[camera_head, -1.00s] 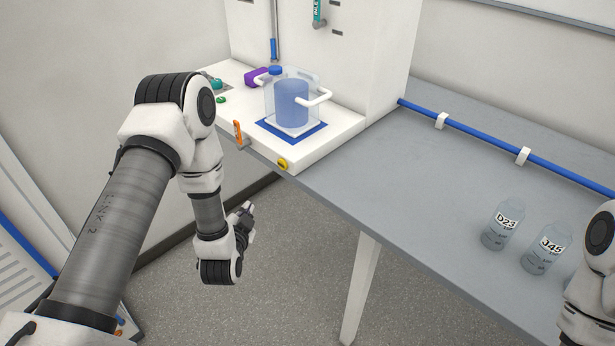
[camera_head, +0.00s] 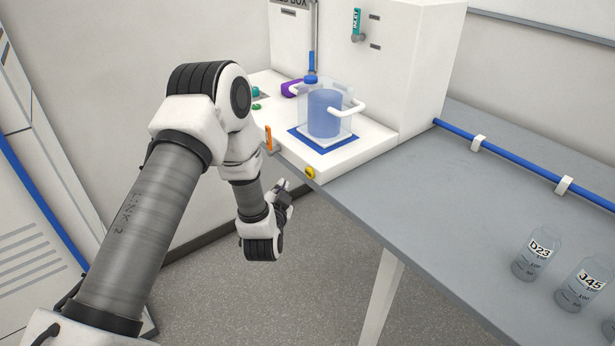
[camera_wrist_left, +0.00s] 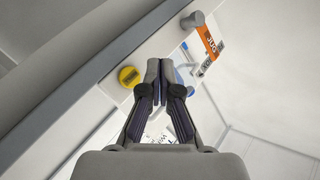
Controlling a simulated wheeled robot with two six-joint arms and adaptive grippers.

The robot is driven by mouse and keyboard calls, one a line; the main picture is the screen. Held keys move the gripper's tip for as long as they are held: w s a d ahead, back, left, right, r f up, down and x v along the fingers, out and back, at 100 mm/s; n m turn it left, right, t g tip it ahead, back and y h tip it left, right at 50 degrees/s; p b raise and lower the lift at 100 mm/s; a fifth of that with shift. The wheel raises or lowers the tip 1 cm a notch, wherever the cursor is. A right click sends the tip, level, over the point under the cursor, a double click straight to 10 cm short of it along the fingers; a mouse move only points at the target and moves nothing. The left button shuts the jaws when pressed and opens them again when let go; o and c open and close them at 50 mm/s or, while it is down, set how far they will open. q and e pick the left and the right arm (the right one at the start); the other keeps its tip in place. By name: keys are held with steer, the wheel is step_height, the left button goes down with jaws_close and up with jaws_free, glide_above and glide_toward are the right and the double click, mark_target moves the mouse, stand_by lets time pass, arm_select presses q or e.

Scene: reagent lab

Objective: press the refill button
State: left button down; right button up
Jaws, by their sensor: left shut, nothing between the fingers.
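The white dispensing station (camera_head: 352,153) carries several controls: a small green button (camera_head: 256,107), a teal knob (camera_head: 257,92), an orange tab (camera_head: 268,138) and a round yellow knob (camera_head: 310,172) on its front edge. I cannot tell by any readable label which one is the refill button. My left gripper (camera_head: 287,186) is shut and empty, just in front of the station's front edge, below and left of the yellow knob. In the left wrist view the shut fingertips (camera_wrist_left: 160,66) appear between the yellow knob (camera_wrist_left: 128,76) and the orange tab (camera_wrist_left: 210,42). My right gripper is not in view.
A clear container of blue liquid (camera_head: 325,113) stands on a blue square on the station, with a purple object (camera_head: 291,88) behind it. Bottles D23 (camera_head: 537,254) and 345 (camera_head: 584,283) stand on the grey bench (camera_head: 450,200). A blue rail (camera_head: 520,162) runs along its back.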

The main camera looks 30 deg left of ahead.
mark_target(309, 173)
arm_select(q)
steer(key=shift+w+d+b, duration=0.15)
steer(key=shift+w+d, duration=0.2)
steer(key=shift+w, duration=0.4)
steer(key=shift+w+d+b, duration=0.1)
steer(key=shift+w+d, duration=0.25)
steer(key=shift+w, duration=0.4)
steer(key=shift+w+d+b, duration=0.15)
steer(key=shift+w+d, duration=0.2)
steer(key=shift+w, duration=0.4)
steer(key=shift+w+d, duration=0.15)
steer(key=shift+w, duration=0.2)
steer(key=shift+w+d, duration=0.15)
steer(key=shift+w, duration=0.25)
steer(key=shift+s+r, duration=0.1)
steer(key=shift+s, duration=0.05)
steer(key=shift+s+a, duration=0.3)
steer(key=shift+s, duration=0.35)
